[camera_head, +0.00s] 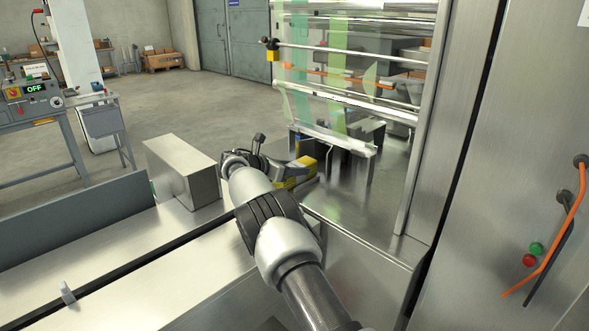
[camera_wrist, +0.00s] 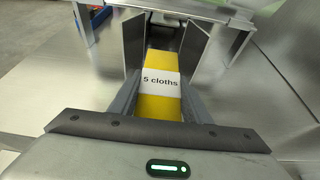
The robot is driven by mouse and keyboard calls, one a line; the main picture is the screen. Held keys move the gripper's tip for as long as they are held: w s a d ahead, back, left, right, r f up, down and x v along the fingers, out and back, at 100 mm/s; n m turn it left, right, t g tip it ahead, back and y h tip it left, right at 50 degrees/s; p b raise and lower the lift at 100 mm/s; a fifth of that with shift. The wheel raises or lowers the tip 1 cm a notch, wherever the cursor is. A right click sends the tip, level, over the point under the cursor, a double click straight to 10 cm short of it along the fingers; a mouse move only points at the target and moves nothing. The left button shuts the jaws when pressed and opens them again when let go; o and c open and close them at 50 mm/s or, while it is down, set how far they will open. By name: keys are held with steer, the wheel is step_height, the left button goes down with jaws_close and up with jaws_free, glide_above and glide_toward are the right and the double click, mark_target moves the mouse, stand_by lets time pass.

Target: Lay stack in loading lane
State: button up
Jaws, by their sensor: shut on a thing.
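My gripper (camera_wrist: 161,88) is shut on a yellow cloth stack (camera_wrist: 162,103) with a white band reading "5 cloths". A finger lies along each long side of the stack. The far end of the stack points into the mouth of the loading lane, between a left guide plate (camera_wrist: 136,42) and a right guide plate (camera_wrist: 191,42). In the head view, yellow parts of the stack (camera_head: 292,183) show beside my gripper at the wrapping machine's infeed. I cannot tell whether the stack touches the lane floor; its underside is hidden.
A steel box (camera_head: 182,172) stands on the bench left of my arm. A steel cabinet (camera_head: 500,190) with an orange handle rises on the right. The steel deck (camera_wrist: 62,92) left of the lane is bare.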

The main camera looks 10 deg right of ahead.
steer(key=shift+f, duration=0.15)
steer(key=o, duration=1.1)
